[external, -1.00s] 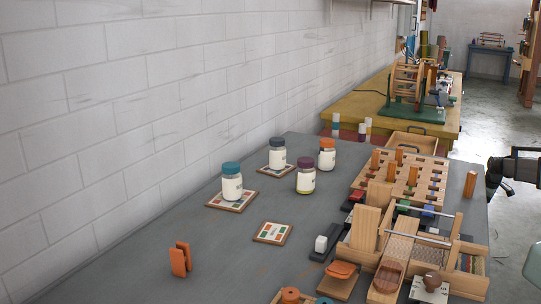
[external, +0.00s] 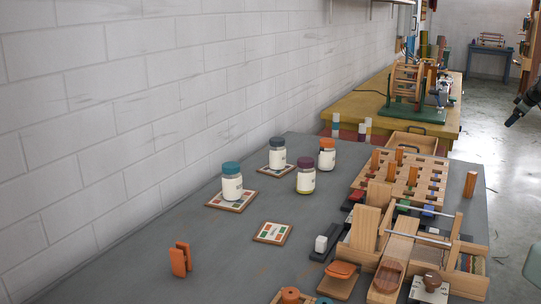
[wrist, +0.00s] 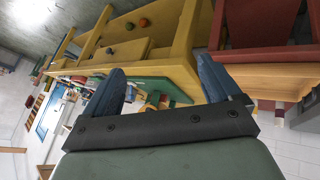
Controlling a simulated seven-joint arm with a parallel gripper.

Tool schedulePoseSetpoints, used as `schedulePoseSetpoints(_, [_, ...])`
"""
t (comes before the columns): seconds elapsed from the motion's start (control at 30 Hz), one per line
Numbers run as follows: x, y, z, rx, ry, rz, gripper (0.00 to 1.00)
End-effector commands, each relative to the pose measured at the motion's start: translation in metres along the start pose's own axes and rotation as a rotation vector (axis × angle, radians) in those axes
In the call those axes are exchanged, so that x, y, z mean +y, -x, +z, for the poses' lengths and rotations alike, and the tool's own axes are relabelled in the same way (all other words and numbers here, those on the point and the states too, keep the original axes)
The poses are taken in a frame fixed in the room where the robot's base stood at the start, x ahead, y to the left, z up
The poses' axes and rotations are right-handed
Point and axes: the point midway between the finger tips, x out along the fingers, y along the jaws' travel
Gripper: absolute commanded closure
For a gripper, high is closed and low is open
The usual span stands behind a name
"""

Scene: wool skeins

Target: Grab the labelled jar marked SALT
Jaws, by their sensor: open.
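Several white-labelled jars stand on the grey table: one with a teal lid (external: 232,184), one with a dark lid (external: 277,157), one with a purple lid (external: 306,177) and one with an orange lid (external: 327,156). The label writing is too small to read, so I cannot tell which jar is SALT. The teal-lid and dark-lid jars stand on square patterned tiles. My gripper (external: 512,120) is at the right edge, well away from the jars. In the wrist view its blue fingers (wrist: 160,83) are apart with nothing held. No jar shows there.
A wooden pegboard rack (external: 405,178) and a wooden loom-like frame (external: 400,235) fill the table's right side. An orange clip-like block (external: 180,260) and a patterned tile (external: 273,233) lie in front. A brick wall (external: 120,110) runs behind. The left-middle tabletop is mostly clear.

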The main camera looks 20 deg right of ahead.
Motion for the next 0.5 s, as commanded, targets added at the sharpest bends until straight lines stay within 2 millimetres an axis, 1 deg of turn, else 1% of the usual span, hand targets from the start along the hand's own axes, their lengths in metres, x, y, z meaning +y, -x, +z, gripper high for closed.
schedulePoseSetpoints(0.03, [0.004, 0.008, -0.011, 0.013, 0.004, 0.003, 0.09])
schedulePoseSetpoints(0.07, [0.004, 0.011, -0.017, 0.020, 0.007, 0.004, 0.09])
schedulePoseSetpoints(0.17, [-0.001, 0.022, -0.046, 0.046, 0.014, -0.006, 0.09])
schedulePoseSetpoints(0.2, [-0.007, 0.023, -0.058, 0.052, 0.017, -0.015, 0.09])
schedulePoseSetpoints(0.27, [-0.017, 0.023, -0.073, 0.059, 0.019, -0.027, 0.09])
schedulePoseSetpoints(0.37, [-0.036, 0.021, -0.099, 0.066, 0.023, -0.049, 0.09])
schedulePoseSetpoints(0.47, [-0.061, 0.018, -0.127, 0.070, 0.027, -0.077, 0.09])
schedulePoseSetpoints(0.5, [-0.073, 0.017, -0.139, 0.071, 0.028, -0.090, 0.09])
